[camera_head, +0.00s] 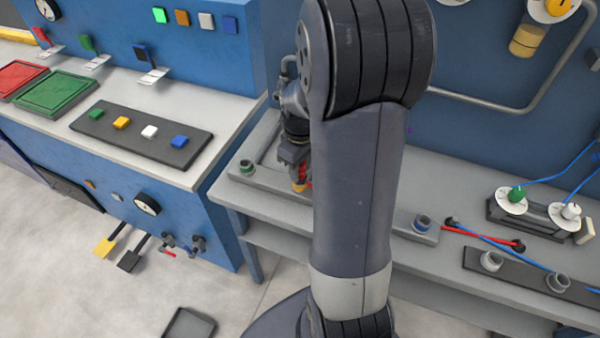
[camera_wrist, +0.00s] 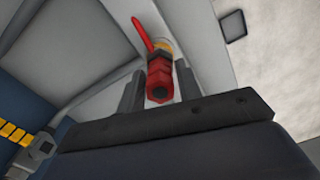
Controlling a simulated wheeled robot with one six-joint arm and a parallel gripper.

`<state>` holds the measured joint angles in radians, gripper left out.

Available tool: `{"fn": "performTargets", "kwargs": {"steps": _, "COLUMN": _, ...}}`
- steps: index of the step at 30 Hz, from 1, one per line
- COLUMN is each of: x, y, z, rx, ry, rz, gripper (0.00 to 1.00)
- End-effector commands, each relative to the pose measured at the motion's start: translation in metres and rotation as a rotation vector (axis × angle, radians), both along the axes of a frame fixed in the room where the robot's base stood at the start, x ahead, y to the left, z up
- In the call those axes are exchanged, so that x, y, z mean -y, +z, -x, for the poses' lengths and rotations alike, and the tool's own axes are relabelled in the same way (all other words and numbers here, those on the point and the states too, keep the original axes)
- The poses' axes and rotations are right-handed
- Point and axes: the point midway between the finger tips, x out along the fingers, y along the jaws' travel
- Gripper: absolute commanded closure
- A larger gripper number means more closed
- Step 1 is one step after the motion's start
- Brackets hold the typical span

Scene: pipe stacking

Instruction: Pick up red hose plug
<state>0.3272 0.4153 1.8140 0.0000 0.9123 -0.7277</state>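The red hose plug (camera_wrist: 160,78) shows in the wrist view with its hexagonal end toward the camera, between the two dark fingers of my gripper (camera_wrist: 160,88). A finger stands close on each side of it; I cannot tell whether they touch it. A red hose (camera_wrist: 142,34) runs from its far end, beside a yellow part (camera_wrist: 162,47). In the head view my gripper (camera_head: 300,178) points down over the grey bench, with a bit of red and yellow at its tips. My arm hides much of the area to its right.
On the grey bench (camera_head: 450,250) are a green-ringed socket (camera_head: 246,167), a blue-ringed socket (camera_head: 422,223) and a red hose (camera_head: 480,236) lying on the right. A blue console (camera_head: 150,215) with coloured buttons stands at the left. A blue wall (camera_head: 490,140) rises behind the bench.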

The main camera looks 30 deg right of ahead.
Motion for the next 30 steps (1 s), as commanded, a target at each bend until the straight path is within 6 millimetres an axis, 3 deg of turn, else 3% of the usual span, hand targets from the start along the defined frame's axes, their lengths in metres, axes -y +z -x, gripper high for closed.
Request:
{"fn": "performTargets", "kwargs": {"steps": 12, "x": 0.0, "y": 0.0, "z": 0.0, "rx": 0.0, "ry": 0.0, "rz": 0.0, "gripper": 1.0}}
{"fn": "performTargets", "kwargs": {"steps": 24, "x": 0.0, "y": 0.002, "z": 0.0, "rx": 0.001, "ry": 0.0, "rz": 0.001, "gripper": 1.0}}
{"fn": "performTargets", "kwargs": {"steps": 30, "x": 0.0, "y": 0.028, "z": -0.001, "rx": 0.007, "ry": 0.0, "rz": 0.003, "gripper": 1.0}}
